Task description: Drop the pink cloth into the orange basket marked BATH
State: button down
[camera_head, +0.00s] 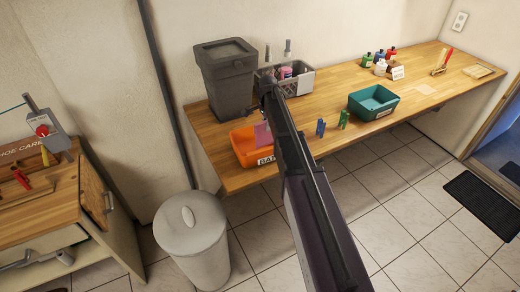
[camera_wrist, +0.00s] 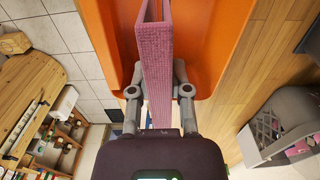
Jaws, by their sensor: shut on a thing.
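The orange basket (camera_head: 236,148) stands at the near left part of the wooden table, with a label starting "BA" on its front; the rest of the label is hidden behind my arm. The pink cloth (camera_head: 263,134) shows over the basket in the head view. In the wrist view, the pink cloth (camera_wrist: 157,75) hangs folded between my fingers, and the orange basket (camera_wrist: 205,45) lies behind and around it. My gripper (camera_wrist: 158,90) is shut on the cloth. In the head view my arm hides most of the gripper.
A grey lidded bin (camera_head: 226,75) and a grey crate with bottles (camera_head: 299,80) stand behind the basket. Blue and green pegs (camera_head: 321,127) and a teal basket (camera_head: 373,102) are to the right. A white lidded bin (camera_head: 192,240) stands on the floor in front.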

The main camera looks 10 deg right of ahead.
jog(key=shift+f, duration=0.25)
jog(key=shift+c, duration=2.4)
grip_release()
jog(key=shift+w, duration=0.1)
jog(key=s+f+n+b, duration=0.2)
jog(key=s+n, duration=0.5)
jog(key=s, duration=0.7)
jog(key=s+f+n+b, duration=0.2)
jog(key=s+n, duration=0.5)
jog(key=s, duration=0.8)
jog(key=shift+a+f+b, duration=0.3)
jog(key=shift+f+b, duration=0.05)
jog(key=shift+b, duration=0.15)
